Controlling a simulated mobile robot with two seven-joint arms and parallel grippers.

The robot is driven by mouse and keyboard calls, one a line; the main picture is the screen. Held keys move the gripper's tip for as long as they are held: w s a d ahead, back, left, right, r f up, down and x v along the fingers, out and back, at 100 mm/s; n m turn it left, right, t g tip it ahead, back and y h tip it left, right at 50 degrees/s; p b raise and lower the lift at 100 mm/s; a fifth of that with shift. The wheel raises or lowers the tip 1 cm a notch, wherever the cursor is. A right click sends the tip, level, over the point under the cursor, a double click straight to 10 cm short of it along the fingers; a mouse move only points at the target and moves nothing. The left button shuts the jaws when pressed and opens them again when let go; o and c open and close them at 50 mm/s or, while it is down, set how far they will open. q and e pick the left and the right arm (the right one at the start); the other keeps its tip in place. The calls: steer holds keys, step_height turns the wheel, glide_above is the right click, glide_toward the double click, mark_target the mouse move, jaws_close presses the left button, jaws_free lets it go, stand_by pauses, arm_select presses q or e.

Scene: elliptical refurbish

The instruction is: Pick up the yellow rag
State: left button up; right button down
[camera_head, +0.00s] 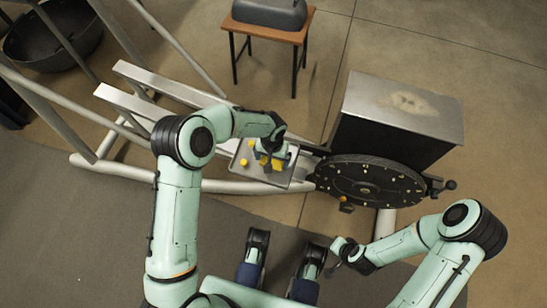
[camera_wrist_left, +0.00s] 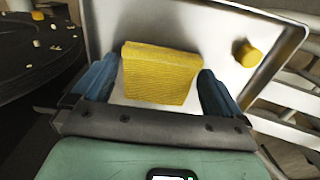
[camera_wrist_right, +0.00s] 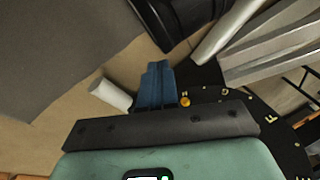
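The yellow rag (camera_wrist_left: 160,75) is a folded, ribbed block on a pale metal tray (camera_wrist_left: 225,40). In the head view the rag (camera_head: 278,165) shows partly under my left gripper (camera_head: 271,158). In the left wrist view my left gripper (camera_wrist_left: 155,92) is open, with one blue finger on each side of the rag. Gaps show between the rag and the fingers; the exact height over the tray is hard to tell. My right gripper (camera_wrist_right: 157,85) is shut and empty, away from the tray, near the lower right in the head view (camera_head: 338,262).
A small yellow cylinder (camera_wrist_left: 247,54) stands on the tray beside the rag. A black disc (camera_head: 368,182) and a metal-topped box (camera_head: 395,115) stand to the right. Pale frame rails (camera_head: 150,100) lie behind and left. A wooden stool (camera_head: 265,30) stands farther back.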

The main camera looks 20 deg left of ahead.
mark_target(273, 160)
arm_select(q)
steer(key=c, duration=0.7)
steer(key=shift+r, duration=0.1)
step_height(273, 160, up, 20)
steer(key=p, duration=0.4)
arm_select(e)
steer(key=s+a+r+g+y, duration=0.1)
steer(key=s+a+r+g, duration=0.1)
steer(key=s+r, duration=0.3)
steer(key=shift+s+a+n, duration=0.3)
steer(key=shift+s+a, duration=0.25)
steer(key=shift+s, duration=0.2)
